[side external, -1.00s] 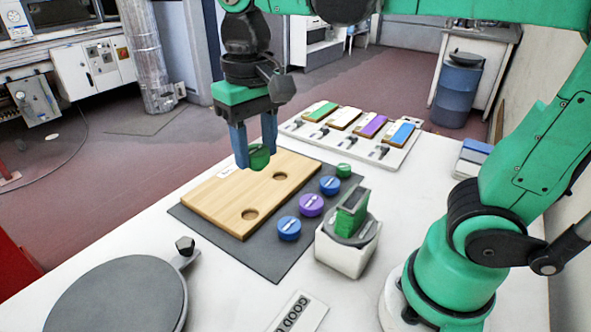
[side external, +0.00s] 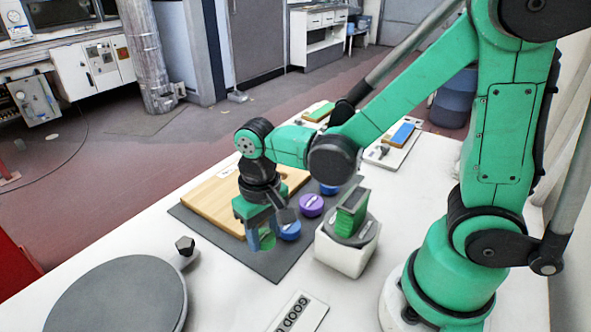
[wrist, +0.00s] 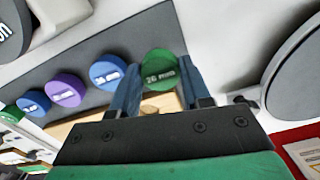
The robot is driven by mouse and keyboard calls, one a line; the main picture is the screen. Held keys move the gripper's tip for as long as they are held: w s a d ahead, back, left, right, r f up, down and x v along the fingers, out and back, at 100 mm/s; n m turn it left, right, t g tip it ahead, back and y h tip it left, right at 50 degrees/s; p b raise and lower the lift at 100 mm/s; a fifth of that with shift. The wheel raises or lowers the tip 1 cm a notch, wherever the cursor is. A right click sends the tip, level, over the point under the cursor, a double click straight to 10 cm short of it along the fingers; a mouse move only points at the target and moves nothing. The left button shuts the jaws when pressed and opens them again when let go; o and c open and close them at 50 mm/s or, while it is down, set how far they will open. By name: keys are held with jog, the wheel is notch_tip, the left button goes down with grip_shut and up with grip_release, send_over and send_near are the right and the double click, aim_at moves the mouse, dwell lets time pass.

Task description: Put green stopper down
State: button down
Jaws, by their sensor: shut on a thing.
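My gripper (side external: 260,239) is shut on the green stopper (side external: 267,240), low over the near end of the dark grey mat (side external: 272,268). In the wrist view the green stopper (wrist: 162,69) sits between the two blue fingers, with white lettering on its top. Whether it touches the mat cannot be told. A blue stopper (side external: 290,230) stands just beside it, then a purple stopper (side external: 311,205) and another blue stopper (side external: 329,189) in a row. A second green stopper (wrist: 11,113) shows at the row's end in the wrist view.
The wooden board (side external: 208,205) lies on the mat, partly hidden by my arm. A white block with a green piece on top (side external: 344,257) stands to the right. A round grey disc (side external: 118,298) with a black knob (side external: 185,245) lies at the near left.

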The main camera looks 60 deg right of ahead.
aim_at(265, 236)
jog(key=shift+f, duration=1.45)
jog(key=shift+f, duration=0.1)
jog(key=shift+c, duration=2)
grip_release()
notch_tip(265, 236, up, 12)
jog(key=shift+d+n+t, duration=0.55)
jog(key=shift+d+t, duration=0.7)
jog(key=shift+t, duration=0.55)
jog(key=shift+d+n+t, duration=0.55)
jog(key=shift+d+t, duration=0.7)
jog(key=shift+t, duration=0.55)
